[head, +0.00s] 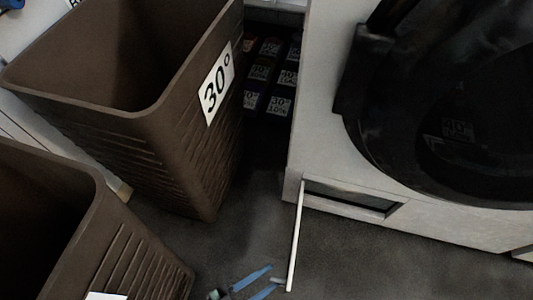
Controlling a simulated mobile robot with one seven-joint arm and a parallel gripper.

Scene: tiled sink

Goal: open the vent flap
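The vent flap (296,238) is a thin white panel at the lower front left of the white machine (440,222). It stands swung out from the front, seen nearly edge-on, attached at the left side of a dark rectangular recess (350,197). The recess is uncovered. My gripper (276,277) shows at the bottom edge as two blue fingers with a gap between them. It is just left of the flap's outer end, and nothing shows between the fingers. I cannot tell whether a finger touches the flap. The rest of the gripper is cut off by the frame.
A tall brown basket (150,140) labelled 30° stands left of the machine. A second brown basket (100,245) is at the lower left. Labelled dark packages (270,75) lie behind. The machine's round black door (450,110) is above the recess. Grey floor is clear in front.

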